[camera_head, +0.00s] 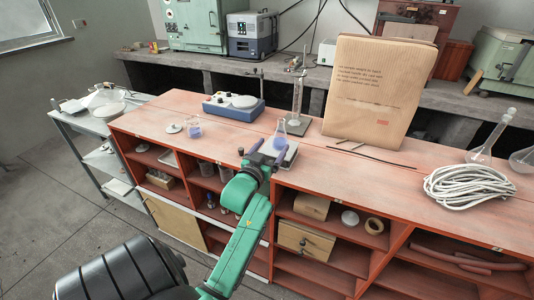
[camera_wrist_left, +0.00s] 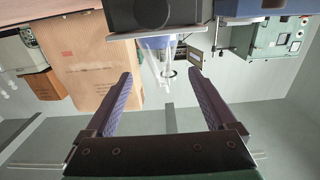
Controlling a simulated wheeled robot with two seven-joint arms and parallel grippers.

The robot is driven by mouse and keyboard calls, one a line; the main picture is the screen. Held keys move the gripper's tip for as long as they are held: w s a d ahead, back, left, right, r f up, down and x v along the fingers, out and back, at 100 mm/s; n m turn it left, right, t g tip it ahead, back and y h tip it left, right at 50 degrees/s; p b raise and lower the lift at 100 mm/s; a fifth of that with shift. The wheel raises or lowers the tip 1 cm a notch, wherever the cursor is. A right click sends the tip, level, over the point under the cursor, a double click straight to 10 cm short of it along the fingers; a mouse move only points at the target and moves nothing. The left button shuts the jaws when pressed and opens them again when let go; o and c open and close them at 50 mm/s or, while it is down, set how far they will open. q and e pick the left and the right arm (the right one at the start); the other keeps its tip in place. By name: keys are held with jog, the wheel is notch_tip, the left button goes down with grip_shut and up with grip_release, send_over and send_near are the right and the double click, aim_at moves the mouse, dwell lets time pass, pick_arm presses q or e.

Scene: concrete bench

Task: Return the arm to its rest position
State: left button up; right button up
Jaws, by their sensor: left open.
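My green left arm reaches up from the bottom of the head view to the front edge of the red bench (camera_head: 400,165). Its gripper (camera_head: 267,147) is open, with two purple fingers apart. A conical flask with blue liquid (camera_head: 280,138) stands just beyond the fingers on a small grey device (camera_head: 290,155). The left wrist view looks upside down. There the open gripper (camera_wrist_left: 160,77) has nothing between its fingers, and the flask (camera_wrist_left: 157,43) shows past the fingertips, apart from them. The right gripper is in neither view.
A second beaker with blue liquid (camera_head: 193,130) and a blue balance-like device (camera_head: 234,108) stand to the left. A large brown paper bag (camera_head: 365,95), a coiled white rope (camera_head: 468,187) and a round flask (camera_head: 482,153) are to the right. Open shelves lie below the bench top.

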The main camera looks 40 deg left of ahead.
pick_arm(q)
jog(key=v, duration=0.4)
jog(key=shift+s+d, duration=0.1)
jog(key=shift+s, duration=0.25)
